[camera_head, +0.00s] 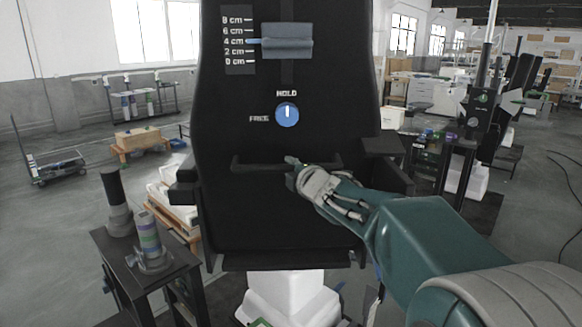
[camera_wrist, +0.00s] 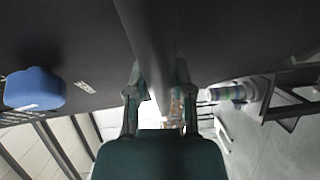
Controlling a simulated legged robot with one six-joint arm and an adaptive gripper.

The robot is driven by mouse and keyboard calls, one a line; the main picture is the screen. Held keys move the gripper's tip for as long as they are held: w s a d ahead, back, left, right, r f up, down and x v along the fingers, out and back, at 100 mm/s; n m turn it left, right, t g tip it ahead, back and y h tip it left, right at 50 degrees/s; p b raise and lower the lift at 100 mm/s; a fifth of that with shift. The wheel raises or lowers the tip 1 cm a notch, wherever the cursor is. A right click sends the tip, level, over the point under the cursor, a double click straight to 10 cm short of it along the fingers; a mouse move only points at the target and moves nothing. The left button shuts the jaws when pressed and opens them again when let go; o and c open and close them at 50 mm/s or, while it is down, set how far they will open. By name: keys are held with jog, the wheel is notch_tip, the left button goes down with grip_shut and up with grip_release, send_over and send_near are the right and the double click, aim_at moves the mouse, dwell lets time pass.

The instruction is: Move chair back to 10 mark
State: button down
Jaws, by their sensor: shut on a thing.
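The black chair back (camera_head: 240,200) stands upright in front of me. Its scale (camera_head: 239,42) shows marks from 0 to 8 cm, the upper end cut off by the frame. A blue-grey slider (camera_head: 287,41) has its pointer level with 4 cm. Below it, a blue knob (camera_head: 287,114) has its white line pointing up at HOLD; FREE is to its left. The knob also shows in the wrist view (camera_wrist: 35,89). My gripper (camera_head: 298,168) is shut on the dark handle bar (camera_head: 258,165), which runs between the fingers in the wrist view (camera_wrist: 150,45).
A dark stand (camera_head: 150,275) with a ringed column (camera_head: 148,238) and dark cylinder (camera_head: 115,195) is at left. A workbench with columns (camera_head: 440,150) is at right. A white pedestal (camera_head: 290,295) is under the chair. Floor is open at far left.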

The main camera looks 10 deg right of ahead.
jog(key=s+f, duration=0.2)
jog(key=s, duration=0.1)
jog(key=s+a+f, duration=0.1)
jog(key=shift+s, duration=0.35)
jog(key=shift+c, duration=2.4)
grip_release()
jog(key=shift+w, duration=0.1)
jog(key=shift+r, duration=0.1)
jog(key=f+v, duration=0.1)
jog(key=v, duration=1.1)
jog(key=shift+r, duration=0.35)
